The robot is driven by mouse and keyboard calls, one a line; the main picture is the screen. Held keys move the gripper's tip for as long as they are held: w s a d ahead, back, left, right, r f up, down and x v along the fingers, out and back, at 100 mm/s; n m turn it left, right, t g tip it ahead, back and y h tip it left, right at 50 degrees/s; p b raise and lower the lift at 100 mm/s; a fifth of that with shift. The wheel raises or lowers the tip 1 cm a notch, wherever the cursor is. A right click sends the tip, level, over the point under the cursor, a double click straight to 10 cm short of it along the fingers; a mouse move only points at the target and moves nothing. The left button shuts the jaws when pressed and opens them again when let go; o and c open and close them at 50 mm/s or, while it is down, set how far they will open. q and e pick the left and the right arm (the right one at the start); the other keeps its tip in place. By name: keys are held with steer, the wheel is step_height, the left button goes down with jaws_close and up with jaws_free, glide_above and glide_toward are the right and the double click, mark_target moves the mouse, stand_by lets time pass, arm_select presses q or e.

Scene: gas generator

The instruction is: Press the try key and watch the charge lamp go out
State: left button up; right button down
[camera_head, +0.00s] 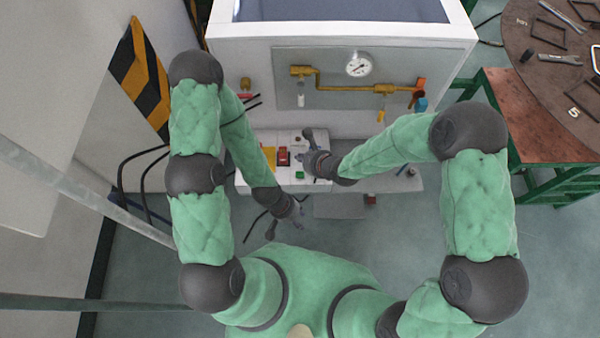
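A white control panel (260,138) stands low in front of the white generator housing. On it are a yellow label (269,156), a red switch (283,156) and a green key (300,174). Which part is the try key or the charge lamp, and whether a lamp is lit, is too small to tell. My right gripper (304,146) is over the panel's right part, right of the red switch, with its fingers apart; whether it touches the panel is unclear. My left gripper (287,229) is below the panel's front edge, away from the keys, open and empty.
The housing (240,60) carries a round gauge (359,65) and yellow pipes (345,88) behind the panel. Black cables (128,160) hang at the left. A round table (545,75) with tools stands at the right. Floor is clear at the lower left.

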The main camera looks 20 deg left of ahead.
steer(key=shift+f, duration=0.15)
steer(key=b, duration=0.7)
glide_above(302, 175)
step_height(302, 175, down, 7)
steer(key=shift+f+b, duration=0.45)
steer(key=shift+f, duration=0.3)
steer(key=shift+f, duration=0.15)
stand_by(0.6)
steer(key=shift+f, duration=0.25)
steer(key=shift+f, duration=0.45)
stand_by(0.8)
steer(key=shift+r, duration=0.1)
steer(key=shift+r+p, duration=0.7)
steer(key=shift+r, duration=0.05)
